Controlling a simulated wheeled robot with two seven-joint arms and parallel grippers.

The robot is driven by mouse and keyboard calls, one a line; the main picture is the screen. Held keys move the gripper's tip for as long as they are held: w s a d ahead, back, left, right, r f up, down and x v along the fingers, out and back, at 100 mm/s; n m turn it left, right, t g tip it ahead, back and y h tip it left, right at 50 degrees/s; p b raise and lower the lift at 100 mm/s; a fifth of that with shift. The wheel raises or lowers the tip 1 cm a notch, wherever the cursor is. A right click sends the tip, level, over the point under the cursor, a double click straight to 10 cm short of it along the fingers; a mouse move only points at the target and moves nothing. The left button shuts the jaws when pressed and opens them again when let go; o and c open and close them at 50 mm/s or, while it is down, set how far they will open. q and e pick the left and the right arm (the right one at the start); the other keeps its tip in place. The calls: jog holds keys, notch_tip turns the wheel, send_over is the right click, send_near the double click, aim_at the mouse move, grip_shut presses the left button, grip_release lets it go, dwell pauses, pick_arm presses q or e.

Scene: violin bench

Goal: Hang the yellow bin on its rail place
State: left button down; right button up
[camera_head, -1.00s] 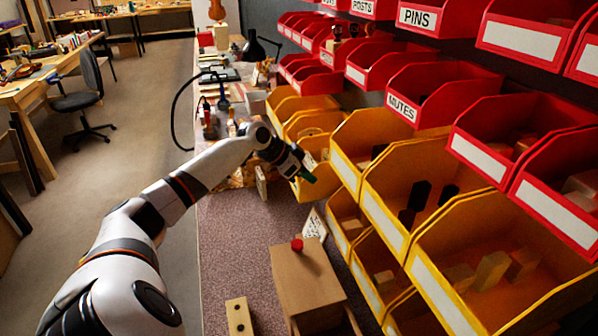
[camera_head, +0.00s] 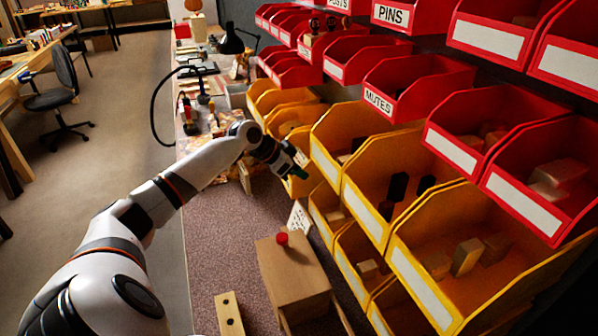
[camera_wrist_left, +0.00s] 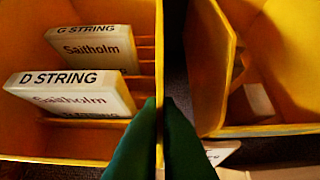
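A yellow bin holding string packets fills the left of the left wrist view (camera_wrist_left: 60,142); in the head view it (camera_head: 301,187) is partly hidden by my gripper in the lower yellow row. My left gripper (camera_head: 299,174) is at the bin's front. Its green fingertips (camera_wrist_left: 161,150) are close together with the thin yellow bin wall between them, so it looks shut on the bin. A dark gap separates this bin from a neighbouring yellow bin (camera_wrist_left: 275,60). The rail behind the bin is hidden. My right gripper is not in view.
Large yellow bins (camera_head: 368,205) stand close on the right, with red bins (camera_head: 415,88) above. A wooden box (camera_head: 292,275) with a red knob and a block with two holes (camera_head: 229,313) are on the bench. Bench surface (camera_head: 215,235) left of the box is clear.

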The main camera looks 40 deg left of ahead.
aim_at(310, 174)
pick_arm(q)
jog(key=shift+r+p, duration=0.3)
jog(key=shift+p, duration=0.1)
dwell(0.4)
jog(key=shift+w, duration=0.1)
dwell(0.5)
jog(key=shift+w+d+p, duration=0.3)
jog(key=shift+w+d, duration=0.05)
jog(key=shift+w, duration=0.3)
jog(key=shift+w+d+p, duration=0.3)
jog(key=shift+w+d, duration=0.05)
jog(key=shift+w, duration=0.3)
dwell(1.2)
jog(key=shift+s+f+b, duration=0.1)
jog(key=shift+f+b, duration=0.4)
jog(key=shift+f, duration=0.6)
dwell(0.8)
jog(key=c, duration=1.6)
grip_release()
jog(key=shift+o, duration=0.2)
jog(key=b+v, duration=0.2)
jog(key=v, duration=1)
